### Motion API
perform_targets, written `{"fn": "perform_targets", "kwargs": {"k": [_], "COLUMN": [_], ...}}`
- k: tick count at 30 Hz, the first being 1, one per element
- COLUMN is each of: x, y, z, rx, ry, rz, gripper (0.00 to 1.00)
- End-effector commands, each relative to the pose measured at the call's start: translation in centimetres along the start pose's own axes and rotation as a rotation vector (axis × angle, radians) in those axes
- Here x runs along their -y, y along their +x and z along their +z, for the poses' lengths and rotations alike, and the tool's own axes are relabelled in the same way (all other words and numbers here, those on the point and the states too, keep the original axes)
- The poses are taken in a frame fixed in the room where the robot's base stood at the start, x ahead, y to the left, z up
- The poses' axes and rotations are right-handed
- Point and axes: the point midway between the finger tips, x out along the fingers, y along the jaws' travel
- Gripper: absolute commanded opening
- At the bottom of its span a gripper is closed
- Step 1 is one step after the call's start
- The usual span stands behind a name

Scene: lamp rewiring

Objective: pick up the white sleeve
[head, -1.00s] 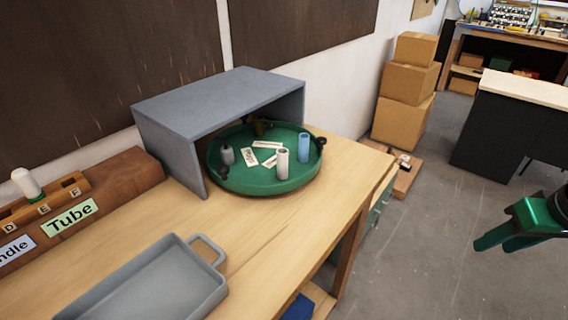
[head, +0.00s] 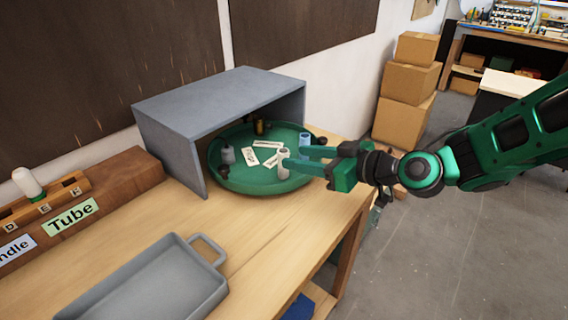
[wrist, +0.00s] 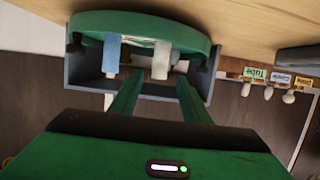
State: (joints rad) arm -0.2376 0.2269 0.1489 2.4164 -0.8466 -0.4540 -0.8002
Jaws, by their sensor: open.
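The white sleeve (head: 283,172) stands upright on the green round tray (head: 246,184), near its front right rim. My gripper (head: 294,158) is open and reaches in from the right, its fingertips at the sleeve and partly covering it. In the wrist view, which is upside down, the sleeve (wrist: 161,58) lies in line with the gap between the fingers (wrist: 160,78), and nothing is gripped. How far the fingers reach around it I cannot tell.
A grey handled tray (head: 165,275) and a wooden label rack (head: 110,180) are to the left.

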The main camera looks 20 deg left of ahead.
Motion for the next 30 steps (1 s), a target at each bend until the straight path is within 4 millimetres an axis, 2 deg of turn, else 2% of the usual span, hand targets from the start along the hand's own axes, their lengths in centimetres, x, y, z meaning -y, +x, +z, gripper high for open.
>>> {"fn": "perform_targets", "kwargs": {"k": [8,15,18,26,29,30], "x": [-0.1,-0.2,-0.3,-0.3,-0.3,-0.3], "y": [2.0,5.2,6.0,6.2,6.2,6.2], "z": [0.0,-0.1,-0.1,-0.1,-0.1,-0.1], "rx": [0.001,0.002,0.001,0.001,0.001,0.001], "ry": [0.0,0.0,0.0,0.0,0.0,0.0], "rz": [0.0,0.0,0.002,0.003,0.003,0.003], "gripper": [0.43,0.43,0.43,0.43,0.24,0.14]}}
